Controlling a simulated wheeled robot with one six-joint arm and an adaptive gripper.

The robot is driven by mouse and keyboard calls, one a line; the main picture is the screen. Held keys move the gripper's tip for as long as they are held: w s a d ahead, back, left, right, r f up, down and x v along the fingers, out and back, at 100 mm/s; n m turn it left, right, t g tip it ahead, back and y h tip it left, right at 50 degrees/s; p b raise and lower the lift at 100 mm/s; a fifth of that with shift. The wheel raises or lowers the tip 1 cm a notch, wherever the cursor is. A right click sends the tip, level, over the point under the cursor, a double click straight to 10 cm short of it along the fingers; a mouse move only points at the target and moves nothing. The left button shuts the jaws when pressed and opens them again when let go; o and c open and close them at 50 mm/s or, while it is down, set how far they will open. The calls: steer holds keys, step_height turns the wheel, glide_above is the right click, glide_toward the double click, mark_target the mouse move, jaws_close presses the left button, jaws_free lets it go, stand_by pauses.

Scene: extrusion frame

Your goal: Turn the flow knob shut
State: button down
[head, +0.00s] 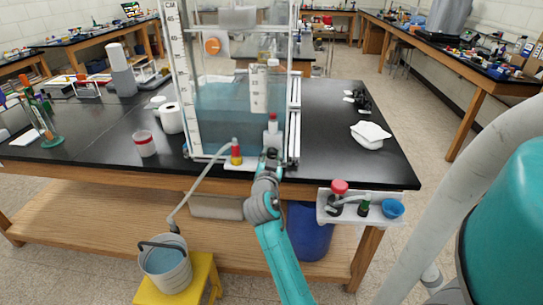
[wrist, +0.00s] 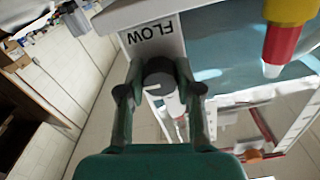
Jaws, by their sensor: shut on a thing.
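The flow knob (wrist: 160,72) is a dark grey round knob beside a white plate (wrist: 176,50) marked FLOW, which reads upside down in the wrist view. A short pale line shows on or by the knob's near left side. My gripper (wrist: 161,92) has one finger on each side of the knob and is shut on it. In the head view my gripper (head: 270,157) is at the front right foot of the clear water tank (head: 225,110). There the knob is hidden behind my gripper. How far the knob is turned I cannot tell.
A red and yellow fitting (head: 236,155) with a grey hose stands just left of my gripper. The hose runs down to a bucket (head: 165,262) on a yellow stool (head: 182,285). A small shelf (head: 352,217) with bottles hangs at the bench's front right. The black bench top (head: 350,100) is mostly clear at right.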

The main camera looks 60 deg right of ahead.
steer(key=c, duration=0.8)
jaws_free()
steer(key=shift+o, duration=0.2)
steer(key=shift+a, duration=0.1)
steer(key=v, duration=1.1)
steer(key=shift+s+a, duration=0.2)
steer(key=shift+a, duration=0.15)
steer(key=shift+f, duration=0.1)
